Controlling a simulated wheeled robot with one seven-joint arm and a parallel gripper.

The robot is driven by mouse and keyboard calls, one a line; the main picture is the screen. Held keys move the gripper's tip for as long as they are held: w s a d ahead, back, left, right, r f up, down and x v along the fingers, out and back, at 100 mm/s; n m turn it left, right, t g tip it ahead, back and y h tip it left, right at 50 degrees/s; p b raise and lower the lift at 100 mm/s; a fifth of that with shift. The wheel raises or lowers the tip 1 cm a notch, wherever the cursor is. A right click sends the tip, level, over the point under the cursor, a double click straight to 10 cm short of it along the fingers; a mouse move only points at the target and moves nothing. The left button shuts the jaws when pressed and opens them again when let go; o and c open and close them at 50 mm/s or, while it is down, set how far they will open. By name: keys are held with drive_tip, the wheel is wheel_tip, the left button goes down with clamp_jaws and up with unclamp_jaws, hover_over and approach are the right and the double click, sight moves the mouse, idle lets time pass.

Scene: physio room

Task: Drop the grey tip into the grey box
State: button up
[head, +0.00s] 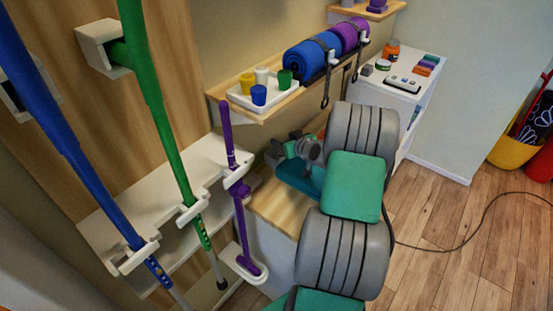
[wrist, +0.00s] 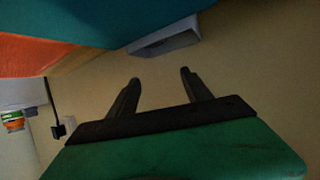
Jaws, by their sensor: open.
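My gripper (wrist: 160,75) is open in the wrist view, with two dark fingers apart and nothing between them. In the head view its fingers cannot be made out. I cannot pick out the grey tip for certain. A pale cup-like piece (head: 262,75) stands with yellow, blue and green ones in the white tray (head: 265,102) on the wooden shelf. A grey box-like thing (wrist: 165,40) shows beyond the fingertips in the wrist view, apart from them. Whether it is the grey box is unclear.
Rolled blue and purple mats (head: 305,60) lie on the shelf with hanging straps. Blue, green and purple poles (head: 240,215) stand in holders at the left. A white cabinet (head: 432,95) bears jars and small items. Wooden floor (head: 450,240) at right is mostly clear, with a cable.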

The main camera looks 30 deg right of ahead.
drive_tip(key=b+v, duration=0.1)
drive_tip(key=v, duration=0.7)
drive_tip(key=shift+w+a, duration=0.1)
drive_tip(key=shift+f, duration=0.1)
